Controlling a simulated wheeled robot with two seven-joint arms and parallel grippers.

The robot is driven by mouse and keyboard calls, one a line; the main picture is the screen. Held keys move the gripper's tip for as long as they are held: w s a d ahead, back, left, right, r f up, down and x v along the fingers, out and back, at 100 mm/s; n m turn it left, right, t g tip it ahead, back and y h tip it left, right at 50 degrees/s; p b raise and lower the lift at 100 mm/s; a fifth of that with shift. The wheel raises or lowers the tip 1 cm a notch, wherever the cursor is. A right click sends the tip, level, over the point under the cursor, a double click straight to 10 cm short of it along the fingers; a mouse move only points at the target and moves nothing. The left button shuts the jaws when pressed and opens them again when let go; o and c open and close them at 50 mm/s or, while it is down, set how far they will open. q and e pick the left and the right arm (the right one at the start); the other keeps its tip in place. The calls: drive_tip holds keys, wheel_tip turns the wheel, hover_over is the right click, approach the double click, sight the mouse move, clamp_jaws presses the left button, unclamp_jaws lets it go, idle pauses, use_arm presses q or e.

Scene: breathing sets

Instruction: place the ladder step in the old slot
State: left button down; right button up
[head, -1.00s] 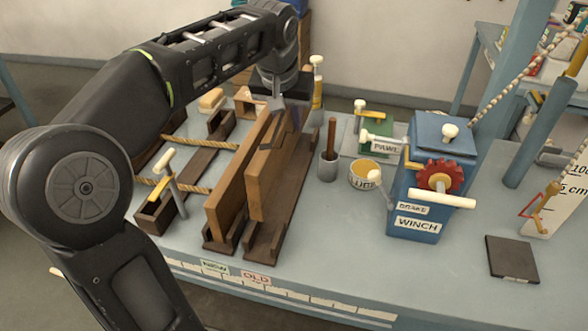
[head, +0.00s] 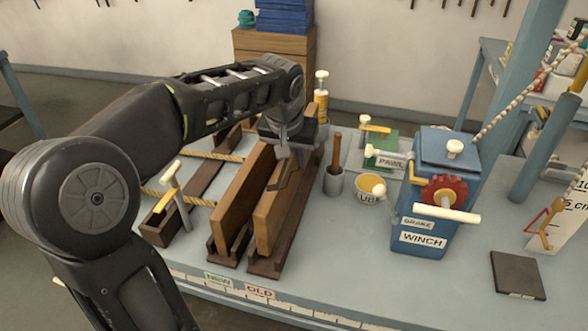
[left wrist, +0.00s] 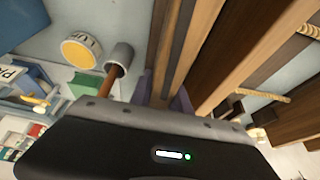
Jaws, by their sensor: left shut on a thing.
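My left gripper (head: 283,152) is shut on a brown wooden ladder step (head: 268,222), near its far end. The step stands on its long edge, low over the dark wooden slot (head: 291,232) behind the OLD label (head: 259,291). Its lower edge looks down in or just above this slot; I cannot tell if it touches the bottom. A second wooden step (head: 236,208) stands to the left in the slot behind the NEW label (head: 218,280). In the left wrist view the fingers (left wrist: 168,100) are partly hidden by the gripper body. My right gripper is not in view.
Right of the OLD slot stand a grey cup with a brown handle (head: 333,182), a lube tin (head: 368,190), the PAWL block (head: 390,160) and the blue winch (head: 425,210). A rope ladder (head: 200,180) lies left. The front right table is mostly clear.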

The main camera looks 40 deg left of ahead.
use_arm(q)
drive_tip(key=shift+r, duration=0.1)
drive_tip(key=shift+f, duration=1.85)
drive_tip(key=shift+f, duration=0.2)
drive_tip(key=c, duration=1.2)
unclamp_jaws()
drive_tip(key=shift+c, duration=0.2)
drive_tip(key=shift+r, duration=0.25)
drive_tip(key=v, duration=1.1)
drive_tip(key=shift+s+d+r, duration=0.1)
drive_tip(key=shift+s+r, duration=0.15)
drive_tip(key=shift+r, duration=0.1)
